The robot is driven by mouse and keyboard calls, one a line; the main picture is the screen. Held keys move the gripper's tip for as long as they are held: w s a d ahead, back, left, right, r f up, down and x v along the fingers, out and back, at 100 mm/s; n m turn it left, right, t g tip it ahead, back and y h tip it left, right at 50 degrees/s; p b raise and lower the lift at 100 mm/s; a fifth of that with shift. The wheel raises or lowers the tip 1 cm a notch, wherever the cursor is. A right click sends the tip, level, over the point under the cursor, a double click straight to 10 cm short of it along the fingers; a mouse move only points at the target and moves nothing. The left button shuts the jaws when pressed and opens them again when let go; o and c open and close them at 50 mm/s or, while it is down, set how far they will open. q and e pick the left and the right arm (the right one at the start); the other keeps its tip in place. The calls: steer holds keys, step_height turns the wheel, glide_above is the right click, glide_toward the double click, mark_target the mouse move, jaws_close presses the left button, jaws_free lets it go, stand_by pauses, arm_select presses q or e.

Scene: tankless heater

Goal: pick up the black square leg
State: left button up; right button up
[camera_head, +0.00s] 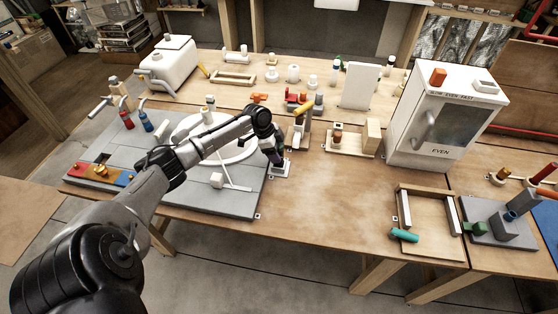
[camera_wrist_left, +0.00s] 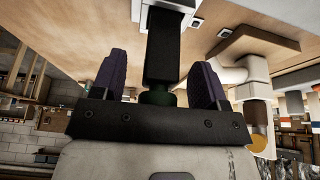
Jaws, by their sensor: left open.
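The black square leg (camera_wrist_left: 163,45) shows in the left wrist view as a dark square post with a dark green rounded end towards my palm. Its far end meets a white base (camera_wrist_left: 172,9). My left gripper (camera_wrist_left: 161,75) is open, with one purple finger on each side of the leg and visible gaps between. In the head view my left gripper (camera_head: 275,157) is low over a small white plate (camera_head: 283,173) at the right edge of the grey panel, and it largely hides the leg. My right gripper is not in view.
A wooden stand with grey parts (camera_head: 299,132) is close behind my left gripper. A white ring (camera_head: 245,156) lies on the grey panel (camera_head: 205,198) under my forearm. A white cabinet (camera_head: 440,115) stands at right. The table's front middle (camera_head: 330,210) is clear.

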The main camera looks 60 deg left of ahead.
arm_select(q)
steer(key=shift+f, duration=0.25)
steer(key=shift+r, duration=0.1)
steer(key=c, duration=1.2)
